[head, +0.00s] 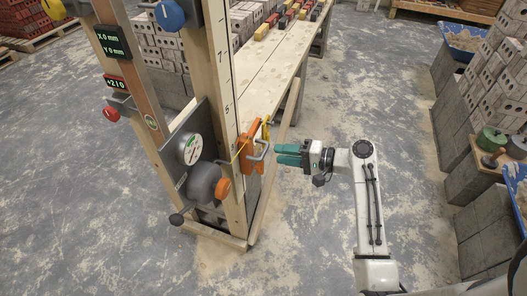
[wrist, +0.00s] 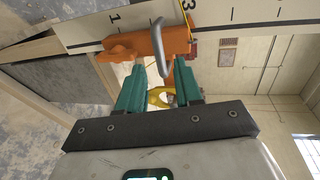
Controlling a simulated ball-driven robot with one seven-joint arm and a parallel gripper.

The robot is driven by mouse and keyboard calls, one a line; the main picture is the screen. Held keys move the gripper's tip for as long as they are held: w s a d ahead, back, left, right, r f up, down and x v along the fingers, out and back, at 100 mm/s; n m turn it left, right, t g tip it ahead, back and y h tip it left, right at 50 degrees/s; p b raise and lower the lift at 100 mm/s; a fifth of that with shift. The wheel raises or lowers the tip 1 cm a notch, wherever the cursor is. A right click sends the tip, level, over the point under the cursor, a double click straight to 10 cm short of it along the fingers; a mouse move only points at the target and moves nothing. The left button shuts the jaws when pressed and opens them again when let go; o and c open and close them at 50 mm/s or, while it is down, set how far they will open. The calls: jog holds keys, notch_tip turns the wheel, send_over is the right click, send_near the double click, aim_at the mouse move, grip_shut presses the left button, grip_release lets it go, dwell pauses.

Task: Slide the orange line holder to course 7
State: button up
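The orange line holder (head: 247,152) sits on the side of a wooden post (head: 221,70) with numbered marks. It has a grey bar handle (head: 261,151) facing my gripper (head: 278,155). In the wrist view, the orange holder (wrist: 140,46) lies across the marked strip (wrist: 87,31), between the marks 1 and 3. My gripper (wrist: 158,82) is open, its teal fingers apart and empty. The handle (wrist: 160,50) is just ahead of the fingertips, its lower end reaching between them. The marks 5 and 7 show higher on the post, in the head view.
A long plank bench (head: 270,80) runs behind. Brick stacks stand right; the floor between is clear.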

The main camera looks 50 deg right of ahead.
aim_at(264, 151)
jog(key=x, duration=0.6)
jog(key=shift+w+a+f, duration=0.1)
jog(key=shift+w+a, duration=0.05)
jog(key=shift+w, duration=0.15)
jog(key=shift+c, duration=0.4)
grip_shut()
